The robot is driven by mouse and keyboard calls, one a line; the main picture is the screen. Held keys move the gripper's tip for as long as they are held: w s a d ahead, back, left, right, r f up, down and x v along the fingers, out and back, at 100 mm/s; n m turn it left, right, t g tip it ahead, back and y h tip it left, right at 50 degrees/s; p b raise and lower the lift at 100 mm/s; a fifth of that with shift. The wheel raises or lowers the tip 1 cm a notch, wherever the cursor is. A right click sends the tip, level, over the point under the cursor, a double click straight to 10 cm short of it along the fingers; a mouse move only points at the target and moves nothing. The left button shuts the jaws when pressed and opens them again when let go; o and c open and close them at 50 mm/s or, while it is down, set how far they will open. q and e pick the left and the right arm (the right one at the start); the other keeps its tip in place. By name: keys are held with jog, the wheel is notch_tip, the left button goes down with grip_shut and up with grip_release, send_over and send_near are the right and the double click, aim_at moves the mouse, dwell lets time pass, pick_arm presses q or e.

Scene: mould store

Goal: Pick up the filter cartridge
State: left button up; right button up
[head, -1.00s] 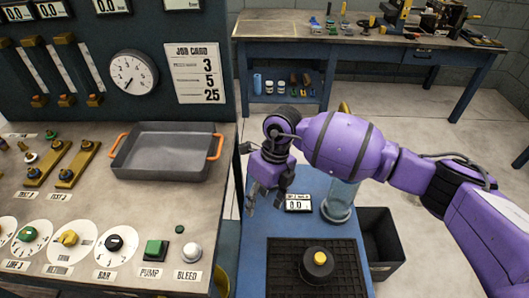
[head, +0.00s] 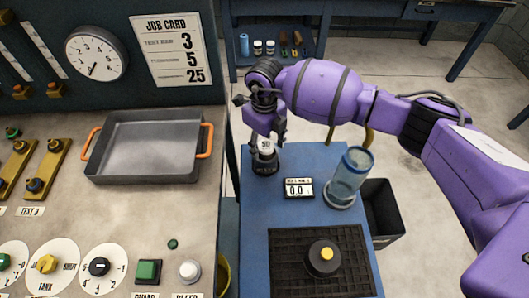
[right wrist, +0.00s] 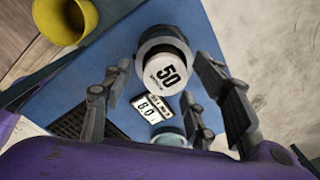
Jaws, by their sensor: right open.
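The filter cartridge (head: 264,157), a short cylinder with a white label and a dark base, stands upright at the far left corner of the blue table. In the right wrist view the open fingers (right wrist: 162,68) are spread to both sides of the cartridge. I see no finger closed on it. My left gripper is not in view.
On the blue table (head: 255,210), a small display (head: 298,188), a clear glass cylinder (head: 348,176) and a black cap with yellow knob (head: 323,257) on a black mat (head: 285,278) stand nearby. A grey tray (head: 150,148) is on the left bench. A dark bin (head: 385,212) stands right.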

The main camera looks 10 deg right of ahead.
jog(key=shift+f, duration=0.95)
jog(key=c, duration=1.3)
notch_tip(320, 180, up, 10)
jog(key=shift+r, duration=0.1)
jog(key=shift+c, duration=0.2)
